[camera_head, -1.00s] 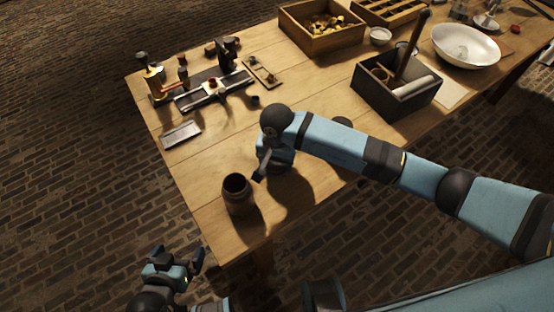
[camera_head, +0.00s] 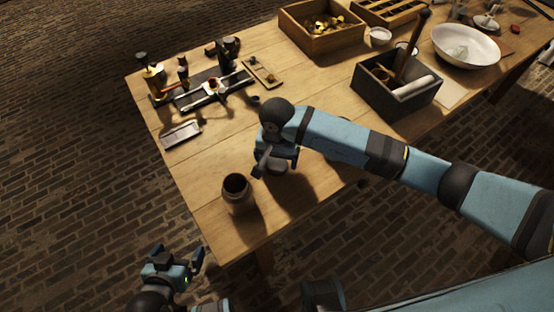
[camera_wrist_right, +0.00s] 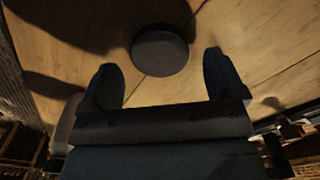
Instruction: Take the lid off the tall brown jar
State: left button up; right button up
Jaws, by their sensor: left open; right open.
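The tall brown jar (camera_head: 237,197) stands upright near the table's front left corner, its dark mouth uncovered. A round dark lid (camera_wrist_right: 160,53) lies flat on the table to the right of the jar; it also shows in the head view (camera_head: 277,169). My right gripper (camera_wrist_right: 160,78) is open and empty, pointing down above the lid, with its fingers apart from it. One finger shows close to the jar's right side in the head view. My left gripper (camera_head: 176,262) is open and empty, off the table's front left edge.
A small press-like apparatus (camera_head: 212,92) and a grey tray (camera_head: 181,134) are at the back left. A dark box with tools (camera_head: 398,98), a wooden crate (camera_head: 320,42) and a white bowl (camera_head: 466,46) stand further back. A dark round thing is partly hidden behind my right arm.

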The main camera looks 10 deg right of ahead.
aim_at(277, 164)
notch_tip(277, 164, up, 10)
dwell(0.3)
jog(key=shift+s, duration=0.1)
